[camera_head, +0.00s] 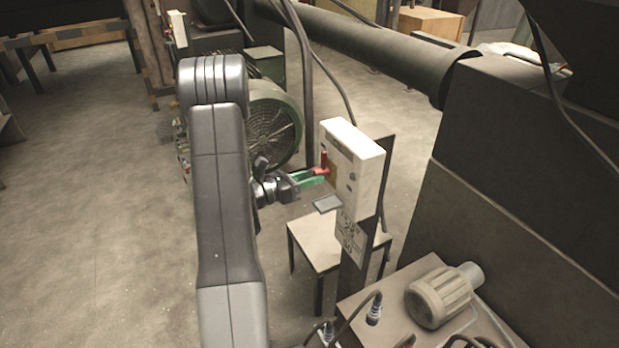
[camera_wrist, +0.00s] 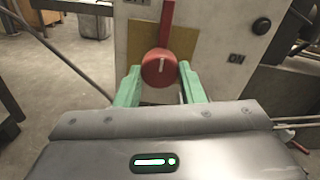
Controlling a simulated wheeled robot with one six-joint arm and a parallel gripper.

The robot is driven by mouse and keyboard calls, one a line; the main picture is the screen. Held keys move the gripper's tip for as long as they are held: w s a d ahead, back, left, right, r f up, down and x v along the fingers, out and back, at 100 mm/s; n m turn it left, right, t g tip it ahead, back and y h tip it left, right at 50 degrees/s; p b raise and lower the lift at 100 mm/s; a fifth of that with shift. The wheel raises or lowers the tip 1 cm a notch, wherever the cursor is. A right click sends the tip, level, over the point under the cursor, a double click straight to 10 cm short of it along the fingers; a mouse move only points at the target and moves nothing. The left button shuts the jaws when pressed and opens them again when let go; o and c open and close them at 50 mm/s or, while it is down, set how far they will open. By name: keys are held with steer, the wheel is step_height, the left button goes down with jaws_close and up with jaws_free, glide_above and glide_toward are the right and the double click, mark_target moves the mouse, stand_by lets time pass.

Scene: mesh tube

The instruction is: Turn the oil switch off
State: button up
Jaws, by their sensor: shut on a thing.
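The oil switch is a red rotary handle (camera_head: 324,160) on the front of a white box (camera_head: 363,166) on a dark post. In the wrist view the red knob (camera_wrist: 159,70) has a white mark, and its lever points straight up. A tan plate (camera_wrist: 143,62) lies behind it. My gripper (camera_head: 318,176) reaches the box from the left. Its green fingers (camera_wrist: 159,82) stand on both sides of the knob, shut on it. An "ON" label shows to the right of the knob in the wrist view; another label at the top edge is cut off.
A small table (camera_head: 313,246) stands below the box. A motor (camera_head: 440,296) sits on a bench at the lower right. A large dark machine (camera_head: 530,150) fills the right side. A green fan-cooled motor (camera_head: 272,125) is behind my arm. Open floor lies to the left.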

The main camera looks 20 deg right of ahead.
steer(key=o, duration=1)
steer(key=a+b, duration=0.1)
steer(key=a, duration=0.8)
steer(key=s+a+b, duration=0.1)
steer(key=a, duration=0.3)
steer(key=shift+a+b, duration=0.3)
steer(key=shift+a, duration=0.1)
steer(key=d+p, duration=0.1)
steer(key=d, duration=0.8)
steer(key=w+d+p, duration=0.1)
steer(key=d, duration=0.4)
steer(key=shift+p, duration=0.3)
steer(key=shift+a, duration=0.15)
